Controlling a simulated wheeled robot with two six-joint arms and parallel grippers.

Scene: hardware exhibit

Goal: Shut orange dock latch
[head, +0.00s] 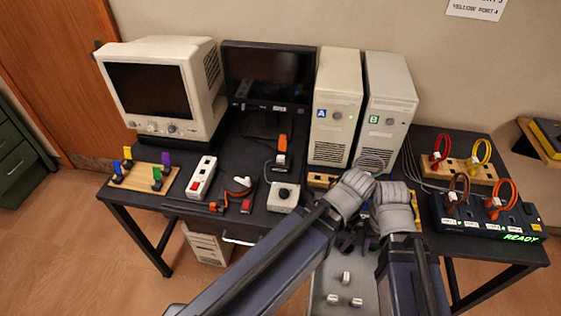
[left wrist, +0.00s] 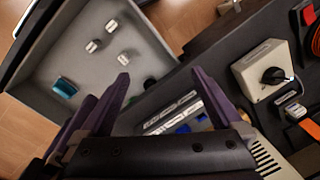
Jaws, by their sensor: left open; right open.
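An orange lever (head: 282,143) stands upright on a small dark device (head: 281,161) in front of the black monitor; I take it for the orange dock latch. In the left wrist view, a red-orange part (left wrist: 310,14) shows at the top right edge, but I cannot tell if it is the same. My left gripper (left wrist: 160,76) is open and empty, over the desk's front edge and an open grey tray. My right gripper (head: 374,243) is open beside it, its fingers small and partly hidden by the wrists. Both are right of the lever and nearer me, apart from it.
A white box with a black knob (head: 284,196) stands in front of the lever. A power strip (head: 201,177) and pegboard (head: 143,178) lie left. Two towers (head: 337,105) stand behind my wrists. A black panel reading READY (head: 487,216) is right. The grey tray (left wrist: 60,45) holds small blocks.

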